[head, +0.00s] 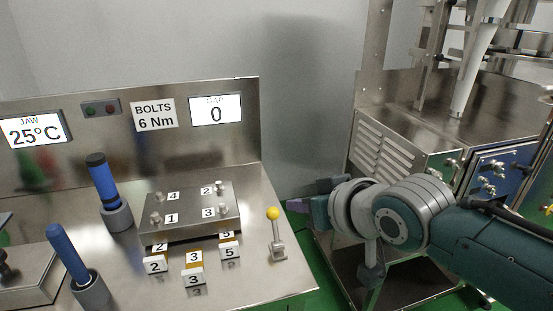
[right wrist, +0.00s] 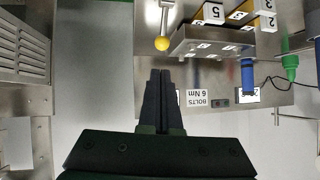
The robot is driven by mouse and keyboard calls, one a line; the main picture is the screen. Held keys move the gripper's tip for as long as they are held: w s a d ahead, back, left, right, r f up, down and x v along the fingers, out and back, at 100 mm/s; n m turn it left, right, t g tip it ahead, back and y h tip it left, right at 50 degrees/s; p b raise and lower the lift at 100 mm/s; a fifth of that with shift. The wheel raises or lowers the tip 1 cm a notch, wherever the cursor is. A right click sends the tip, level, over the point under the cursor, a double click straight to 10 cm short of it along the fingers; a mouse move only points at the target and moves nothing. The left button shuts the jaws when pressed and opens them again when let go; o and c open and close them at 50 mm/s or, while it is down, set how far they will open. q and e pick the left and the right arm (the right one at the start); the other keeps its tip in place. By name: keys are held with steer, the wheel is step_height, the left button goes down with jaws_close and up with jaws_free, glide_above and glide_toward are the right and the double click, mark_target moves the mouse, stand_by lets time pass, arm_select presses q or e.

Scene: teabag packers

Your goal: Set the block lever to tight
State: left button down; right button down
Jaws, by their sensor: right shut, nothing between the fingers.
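The block lever (head: 276,235) stands at the right end of the steel bench, a thin rod with a yellow ball knob on a small metal base. Its rod is near upright, leaning slightly left in the head view. Its yellow knob (right wrist: 162,44) also shows in the right wrist view, just beyond my fingertips. My right gripper (head: 293,205) is shut and empty, to the right of the knob; its shut fingers also show in the right wrist view (right wrist: 160,73). They appear apart from the knob. My left gripper is out of view.
Left of the lever is a steel block (head: 190,211) with numbered bolts; numbered tags (head: 193,279) stand before it. Two blue-handled tools (head: 103,182) (head: 66,252) stand in holders. Behind, a panel carries a display (head: 215,109) reading 0. A steel machine (head: 400,140) stands at right.

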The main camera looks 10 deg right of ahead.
steer(key=s+d+r+p, duration=0.1)
steer(key=s+r+p, duration=0.1)
steer(key=s+r, duration=0.2)
steer(key=shift+d+r, duration=0.15)
steer(key=shift+r, duration=0.35)
steer(key=shift+s, duration=0.1)
